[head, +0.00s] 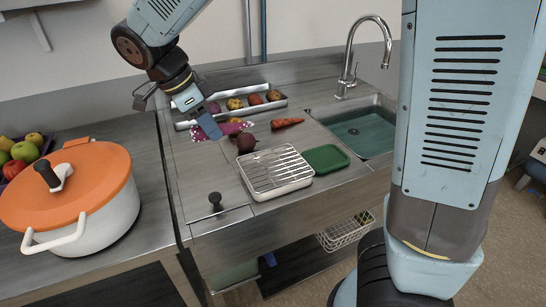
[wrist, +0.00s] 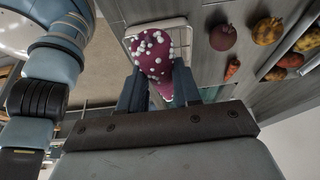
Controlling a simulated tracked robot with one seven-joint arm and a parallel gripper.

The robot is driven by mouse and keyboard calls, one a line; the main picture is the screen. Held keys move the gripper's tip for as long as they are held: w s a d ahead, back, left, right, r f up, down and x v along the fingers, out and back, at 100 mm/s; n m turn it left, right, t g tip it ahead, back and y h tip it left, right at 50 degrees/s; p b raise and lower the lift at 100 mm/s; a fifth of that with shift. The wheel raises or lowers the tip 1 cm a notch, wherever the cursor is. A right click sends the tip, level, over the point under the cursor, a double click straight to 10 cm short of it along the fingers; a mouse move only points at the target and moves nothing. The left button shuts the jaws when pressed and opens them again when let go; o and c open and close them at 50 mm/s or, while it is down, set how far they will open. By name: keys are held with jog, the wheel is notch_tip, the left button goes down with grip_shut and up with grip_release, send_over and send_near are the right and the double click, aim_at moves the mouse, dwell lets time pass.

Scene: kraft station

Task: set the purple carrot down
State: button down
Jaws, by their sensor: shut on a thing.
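The purple carrot (head: 235,127) is deep purple with white spots. My gripper (head: 208,124) is shut on it, and the carrot sticks out on both sides of the fingers in the head view. In the wrist view the carrot (wrist: 153,52) lies between the two fingers of my gripper (wrist: 160,88), its thick end pointing away. The fingers hide part of it. It is over or close to the steel counter (head: 195,165); I cannot tell whether it touches.
A dark beet (head: 246,143) and an orange carrot (head: 287,123) lie nearby. A wire rack (head: 275,172) and a green tray (head: 326,158) sit in front. A long tray (head: 189,124) of vegetables stands behind. The sink (head: 362,130) is right, an orange-lidded pot (head: 105,215) left.

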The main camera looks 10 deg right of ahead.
send_near(263, 155)
jog(key=shift+w+d+f, duration=0.1)
jog(key=shift+d+f, duration=0.75)
jog(key=shift+f, duration=0.2)
jog(key=shift+a+x, duration=0.2)
jog(key=shift+x, duration=0.7)
jog(key=shift+a+x, duration=0.2)
jog(key=shift+x, duration=0.75)
jog(key=shift+f, duration=0.15)
jog(key=c, duration=0.8)
grip_release()
jog(key=v, duration=1.2)
